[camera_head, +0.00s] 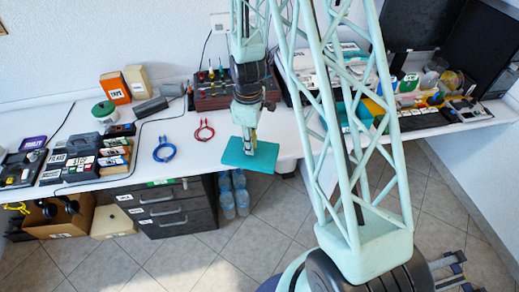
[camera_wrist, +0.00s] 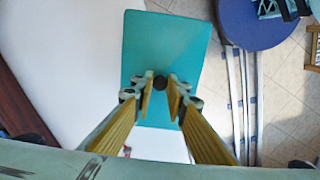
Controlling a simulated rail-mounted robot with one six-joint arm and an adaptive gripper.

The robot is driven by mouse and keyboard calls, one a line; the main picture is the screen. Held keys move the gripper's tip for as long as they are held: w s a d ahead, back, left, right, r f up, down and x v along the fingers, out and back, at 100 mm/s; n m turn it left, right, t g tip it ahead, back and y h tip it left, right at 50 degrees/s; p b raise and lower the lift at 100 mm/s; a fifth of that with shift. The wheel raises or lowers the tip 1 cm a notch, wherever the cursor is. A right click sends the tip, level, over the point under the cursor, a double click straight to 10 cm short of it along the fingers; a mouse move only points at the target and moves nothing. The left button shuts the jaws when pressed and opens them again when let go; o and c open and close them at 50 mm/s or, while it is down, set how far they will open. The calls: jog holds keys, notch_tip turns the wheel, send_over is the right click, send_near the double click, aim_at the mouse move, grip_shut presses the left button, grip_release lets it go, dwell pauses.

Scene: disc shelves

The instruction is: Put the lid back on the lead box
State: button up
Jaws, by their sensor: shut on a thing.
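The teal rectangular lid (camera_head: 247,155) is at the front edge of the white table, and part of it overhangs the floor. In the wrist view the lid (camera_wrist: 165,45) lies flat below my gripper (camera_wrist: 160,96), with a dark round knob (camera_wrist: 160,83) in its middle. My gripper (camera_head: 249,145) points down and its yellow-lined fingers are closed on the knob. I cannot tell whether the lid touches the table. A teal open-looking shape (camera_head: 374,106) is partly hidden behind my arm; I cannot tell if it is the lead box.
A blue cable (camera_head: 164,149) and a red cable (camera_head: 204,130) lie coiled left of the lid. A dark red tool case (camera_head: 211,99) stands behind. Small instruments and boxes crowd the left end. Blue bottles (camera_head: 233,196) stand on the floor below.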

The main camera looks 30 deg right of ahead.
jog(key=w+a+r+m, duration=0.1)
jog(key=w+a+m, duration=0.8)
jog(key=w+a, duration=0.1)
jog(key=shift+w+r, duration=0.2)
jog(key=shift+w, duration=0.2)
jog(key=shift+d, duration=0.1)
